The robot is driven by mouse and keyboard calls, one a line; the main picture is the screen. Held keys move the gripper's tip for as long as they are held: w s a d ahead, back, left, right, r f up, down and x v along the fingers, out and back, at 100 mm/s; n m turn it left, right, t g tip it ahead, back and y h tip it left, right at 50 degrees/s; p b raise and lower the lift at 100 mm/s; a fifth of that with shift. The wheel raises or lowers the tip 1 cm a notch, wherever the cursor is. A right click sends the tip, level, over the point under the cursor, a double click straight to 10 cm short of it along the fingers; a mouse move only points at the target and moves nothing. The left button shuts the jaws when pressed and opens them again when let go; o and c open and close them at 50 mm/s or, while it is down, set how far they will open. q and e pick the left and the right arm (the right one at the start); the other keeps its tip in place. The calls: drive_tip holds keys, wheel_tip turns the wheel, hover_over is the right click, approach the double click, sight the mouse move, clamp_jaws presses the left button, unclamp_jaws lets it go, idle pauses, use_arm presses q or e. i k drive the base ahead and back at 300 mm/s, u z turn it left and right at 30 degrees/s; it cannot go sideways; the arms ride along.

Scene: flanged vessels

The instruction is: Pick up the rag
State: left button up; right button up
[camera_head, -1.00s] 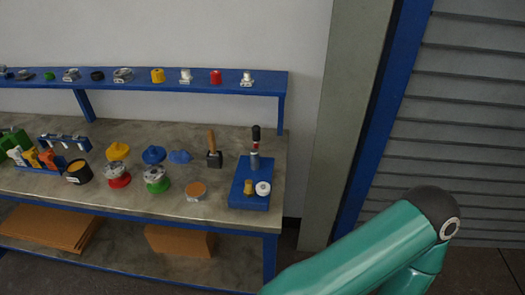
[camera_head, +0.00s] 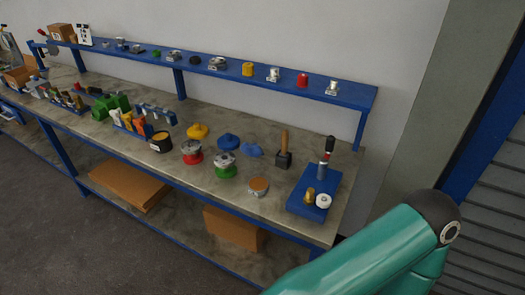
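The rag appears to be the small crumpled blue piece (camera_head: 251,150) lying on the workbench top. It lies between a blue flanged cap (camera_head: 228,141) and a mallet-like tool with a wooden handle (camera_head: 284,150). Nothing covers it. Neither of my grippers is in view. Only a teal link of my own arm shows at the lower right, well apart from the rag.
The workbench (camera_head: 330,222) has a blue raised shelf (camera_head: 350,95) behind the rag, holding small fittings. Cardboard (camera_head: 130,186) lies below. Open floor is in front.

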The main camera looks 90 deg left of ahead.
sight(254, 150)
drive_tip(key=z, duration=1)
drive_tip(key=i, duration=0.15)
drive_tip(key=u, duration=2.8)
drive_tip(key=i, duration=0.25)
drive_tip(key=u, duration=2.05)
drive_tip(key=i, duration=0.6)
drive_tip(key=z, duration=0.4)
drive_tip(key=k, duration=0.55)
drive_tip(key=u, duration=0.05)
